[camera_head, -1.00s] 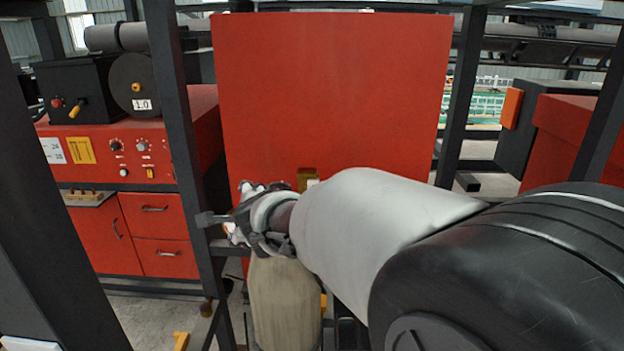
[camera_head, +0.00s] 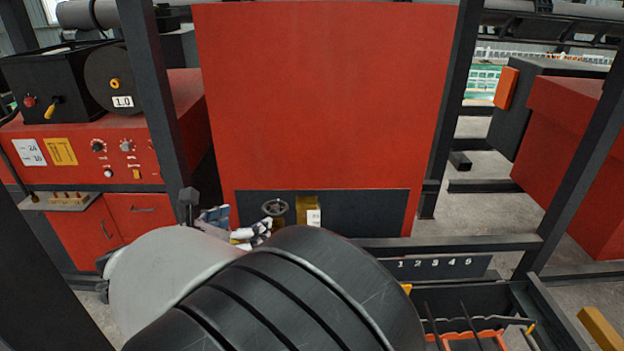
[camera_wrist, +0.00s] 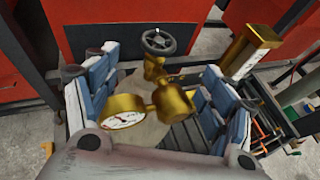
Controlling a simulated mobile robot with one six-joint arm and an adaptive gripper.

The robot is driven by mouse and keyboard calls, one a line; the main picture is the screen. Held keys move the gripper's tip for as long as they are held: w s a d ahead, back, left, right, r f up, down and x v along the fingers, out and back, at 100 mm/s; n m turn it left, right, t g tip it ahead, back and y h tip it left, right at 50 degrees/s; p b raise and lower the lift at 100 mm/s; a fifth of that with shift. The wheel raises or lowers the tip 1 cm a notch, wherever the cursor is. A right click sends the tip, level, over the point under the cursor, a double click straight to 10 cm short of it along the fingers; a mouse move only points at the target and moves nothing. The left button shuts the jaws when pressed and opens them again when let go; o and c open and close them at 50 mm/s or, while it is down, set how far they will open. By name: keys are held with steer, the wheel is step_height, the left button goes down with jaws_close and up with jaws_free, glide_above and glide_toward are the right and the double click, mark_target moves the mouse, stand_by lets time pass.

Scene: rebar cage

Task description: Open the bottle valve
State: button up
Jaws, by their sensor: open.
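In the wrist view the brass bottle valve (camera_wrist: 176,103) has a round white-faced gauge (camera_wrist: 126,119) at its left. A dark spoked handwheel (camera_wrist: 158,41) shows beyond the brass body; it also shows in the head view (camera_head: 275,208), before a dark panel. My gripper (camera_wrist: 160,66) is open, with blue-and-white pads left and right of the brass valve. The handwheel shows near and between the pad tips. I cannot tell whether any pad touches the valve. In the head view my arm hides the bottle and most of my gripper (camera_head: 242,229).
A brass block with a white label (camera_wrist: 250,52) stands right of the handwheel. A red cabinet (camera_head: 325,100) stands behind. Dark frame posts (camera_head: 160,90) and a low crossbar (camera_head: 450,245) surround the area. A tool tray (camera_head: 470,335) lies at lower right.

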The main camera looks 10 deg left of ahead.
mark_target(275, 209)
steer(key=p+x, duration=0.2)
steer(key=x, duration=1.2)
steer(key=shift+a+f, duration=0.1)
steer(key=c, duration=1.1)
steer(key=shift+o, duration=0.2)
steer(key=shift+f+n+y+b, duration=0.15)
steer(key=shift+n+y+b, duration=0.15)
steer(key=shift+b, duration=0.75)
steer(key=n+y+b, duration=0.2)
steer(key=y+b, duration=0.1)
steer(key=b, duration=0.3)
steer(key=shift+b, duration=0.4)
steer(key=shift+d+n+y+b, duration=0.2)
steer(key=shift+n+y+b, duration=0.45)
steer(key=shift+b, duration=0.5)
steer(key=shift+n+y+b, duration=0.25)
steer(key=shift+n+b, duration=0.2)
steer(key=shift+b, duration=0.1)
steer(key=shift+a+r, duration=0.1)
steer(key=shift+r, duration=0.1)
